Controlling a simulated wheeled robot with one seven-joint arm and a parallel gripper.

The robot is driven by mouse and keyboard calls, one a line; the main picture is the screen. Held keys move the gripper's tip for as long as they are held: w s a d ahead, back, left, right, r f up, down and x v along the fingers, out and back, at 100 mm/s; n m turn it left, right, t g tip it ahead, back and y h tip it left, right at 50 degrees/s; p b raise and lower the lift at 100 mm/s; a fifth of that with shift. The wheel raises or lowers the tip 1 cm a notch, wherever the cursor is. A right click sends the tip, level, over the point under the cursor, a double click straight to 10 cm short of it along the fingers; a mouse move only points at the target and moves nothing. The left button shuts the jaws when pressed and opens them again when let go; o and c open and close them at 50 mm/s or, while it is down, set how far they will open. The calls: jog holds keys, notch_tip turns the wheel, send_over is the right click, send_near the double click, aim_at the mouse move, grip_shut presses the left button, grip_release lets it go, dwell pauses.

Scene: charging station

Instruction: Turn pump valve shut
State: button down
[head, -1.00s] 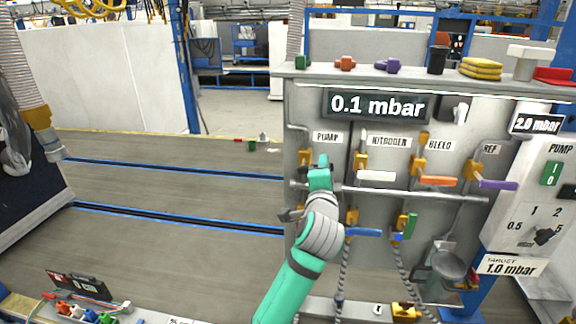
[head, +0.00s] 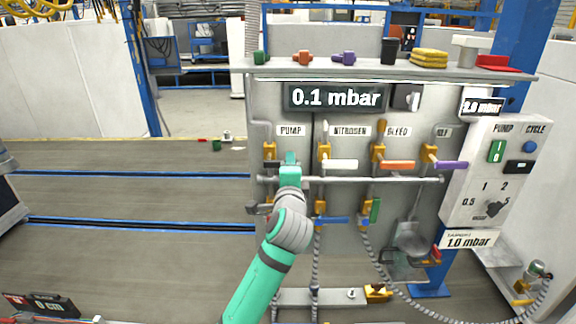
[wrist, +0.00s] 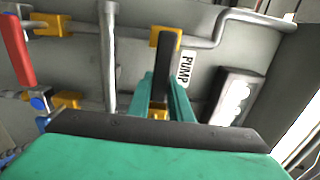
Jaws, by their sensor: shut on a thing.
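The pump valve has a yellow body (head: 270,152) below the PUMP label (head: 290,131) at the left of the grey panel. It also shows at the top of the wrist view (wrist: 165,37). Its dark handle (wrist: 170,52) runs from the body down between my fingers. My green gripper (head: 291,160) is at this valve, just right of its body in the head view. In the wrist view my gripper (wrist: 163,95) is shut on the handle. My fingers hide the handle's lower part, and its exact angle is hard to tell. The pressure display (head: 335,97) reads 0.1 mbar.
A horizontal rail (head: 380,180) crosses the panel just below the valves. White (head: 341,164), orange (head: 397,165) and purple (head: 449,165) handles point right beside the pump valve. A target card (head: 468,240) reads 1.0 mbar.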

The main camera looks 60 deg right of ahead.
jog(key=c, duration=1.6)
grip_release()
jog(key=shift+s+d+f, duration=0.1)
jog(key=shift+s, duration=0.2)
jog(key=shift+w, duration=0.1)
jog(key=v, duration=1.1)
